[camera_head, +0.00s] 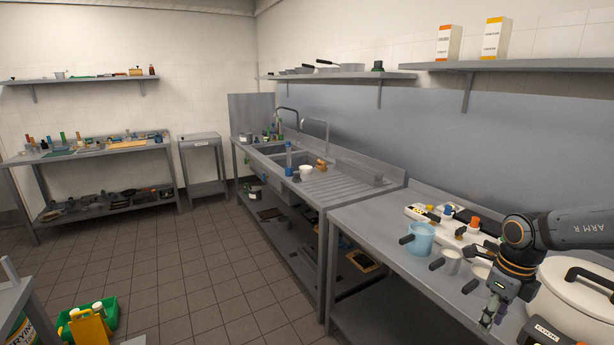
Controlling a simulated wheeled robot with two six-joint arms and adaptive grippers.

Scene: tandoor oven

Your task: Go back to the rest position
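My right gripper (489,315) shows at the lower right, at the end of my dark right arm, which comes in from the right edge. It points down over the front part of the near steel counter (372,228). Its fingertips look close together, but they are small and dark, and I cannot tell whether they are open or shut. I see nothing clearly held in it. My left gripper is not in view.
Close to my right arm stand a white cooker (575,305), a light blue mug (420,238) and a small grey cup (452,262). A sink counter (345,185) stands beyond. The tiled floor (190,270) is open, with a green bin (108,318) at lower left.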

